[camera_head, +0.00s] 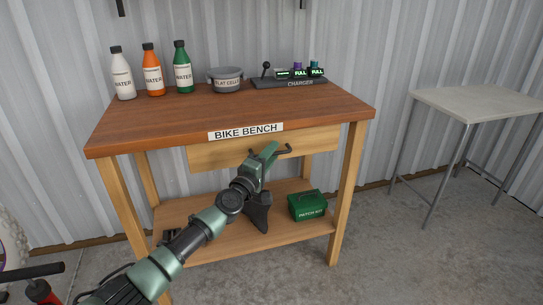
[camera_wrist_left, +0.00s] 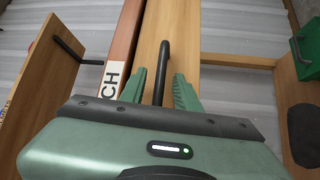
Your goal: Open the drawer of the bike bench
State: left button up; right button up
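The bike bench (camera_head: 330,98) has a wooden drawer (camera_head: 210,155) under its top, below the BIKE BENCH label. The drawer front looks closed. Its black bar handle (camera_head: 288,150) is partly hidden by my left gripper (camera_head: 266,152) in the head view. In the left wrist view, the handle (camera_wrist_left: 164,65) lies between the two green fingers of my left gripper (camera_wrist_left: 160,90). The fingers are apart, with gaps showing on both sides of the handle. Whether a finger touches the drawer front is unclear. My right gripper is not in view.
Bottles (camera_head: 153,72), a grey bowl (camera_head: 226,80) and a charger (camera_head: 290,82) stand on the bench top. A green patch kit box (camera_head: 308,206) sits on the lower shelf. A pale table (camera_head: 485,103) stands at right; bare floor lies between.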

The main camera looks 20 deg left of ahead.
pick_arm(q)
grip_shut()
dwell(1.4)
